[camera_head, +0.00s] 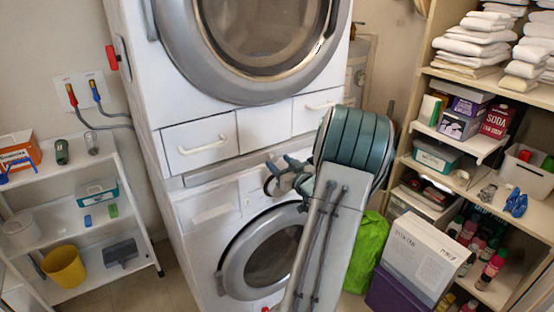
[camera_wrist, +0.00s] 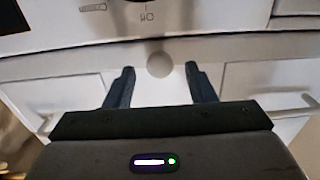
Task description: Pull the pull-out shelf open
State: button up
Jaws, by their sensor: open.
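The pull-out shelf (camera_head: 225,168) is a thin pale strip between the two stacked white machines. It looks closed, flush with the machine fronts. In the wrist view its front (camera_wrist: 80,65) crosses the picture, with a round pale knob (camera_wrist: 159,65) at the middle. My gripper (camera_head: 270,178) is in front of the strip. In the wrist view my gripper (camera_wrist: 159,70) is open, its two dark fingers standing left and right of the knob with space on both sides. I cannot tell how deep the fingertips reach around the knob. In the head view my arm hides the knob.
Drawers with a white handle (camera_head: 204,145) sit just above the strip. The lower machine's round door (camera_head: 265,258) is below. A white rack (camera_head: 75,205) stands left. Wooden shelves (camera_head: 480,77) with towels, a green bag (camera_head: 367,250) and boxes stand right.

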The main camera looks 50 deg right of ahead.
jog(key=shift+x, duration=1.15)
grip_shut()
jog(key=shift+s, duration=0.15)
